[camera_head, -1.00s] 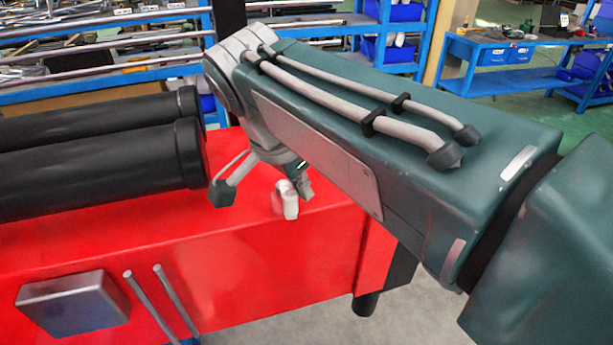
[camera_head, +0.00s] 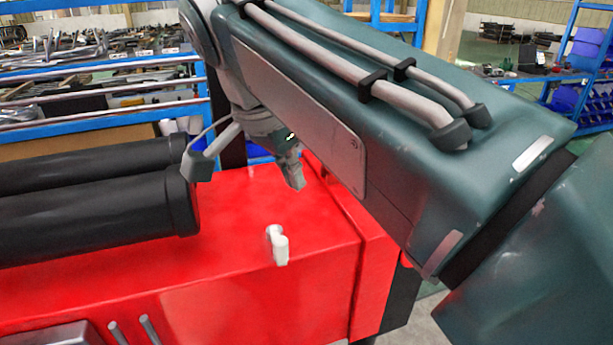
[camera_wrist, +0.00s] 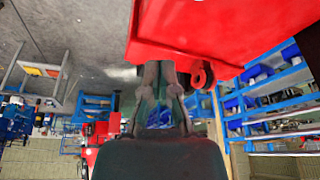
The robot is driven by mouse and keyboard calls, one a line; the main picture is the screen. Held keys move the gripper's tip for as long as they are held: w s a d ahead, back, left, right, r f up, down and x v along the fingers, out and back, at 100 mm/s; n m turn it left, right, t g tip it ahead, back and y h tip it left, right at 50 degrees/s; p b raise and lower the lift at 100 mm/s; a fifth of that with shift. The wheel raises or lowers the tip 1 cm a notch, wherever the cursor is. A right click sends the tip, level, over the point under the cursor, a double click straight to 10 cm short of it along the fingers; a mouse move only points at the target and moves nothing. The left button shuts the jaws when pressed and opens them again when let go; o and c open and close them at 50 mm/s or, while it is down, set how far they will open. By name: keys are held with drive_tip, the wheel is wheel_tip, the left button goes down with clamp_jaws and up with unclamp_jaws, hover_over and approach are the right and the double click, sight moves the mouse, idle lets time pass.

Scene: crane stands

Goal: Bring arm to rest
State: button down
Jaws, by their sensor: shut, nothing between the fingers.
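My arm reaches across the right half of the head view, bent over the red crane stand (camera_head: 230,285). My gripper (camera_head: 297,184) hangs below the arm's far end, pointing down above the red top, apart from it as far as I can tell. In the wrist view my gripper's fingers (camera_wrist: 160,68) are together with nothing between them. A small white hook-like piece (camera_head: 278,246) stands on the red surface below and left of the gripper in the head view.
Two black cylinders (camera_head: 95,218) lie on the stand at left. A blue shelf rack (camera_head: 110,125) with metal parts stands behind. A blue workbench (camera_head: 545,82) is at the far right. In the wrist view a red hook (camera_wrist: 202,74) shows beside the fingers.

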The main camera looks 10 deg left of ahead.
drive_tip(key=s+d+f+n+y, duration=0.15)
drive_tip(key=d+f, duration=0.25)
drive_tip(key=d, duration=0.5)
drive_tip(key=d+f+n, duration=0.2)
drive_tip(key=d+f, duration=0.2)
drive_tip(key=d, duration=0.4)
drive_tip(key=s+d+f+n+t, duration=0.1)
drive_tip(key=s+d+f, duration=0.2)
drive_tip(key=f, duration=0.3)
drive_tip(key=s+d+f+n+t, duration=0.1)
drive_tip(key=s+d+f+n, duration=0.1)
drive_tip(key=s+d+f, duration=0.2)
wheel_tip(320, 180, down, 2)
drive_tip(key=shift+d+f+y, duration=0.15)
drive_tip(key=shift+d+y, duration=0.2)
drive_tip(key=shift+d, duration=0.65)
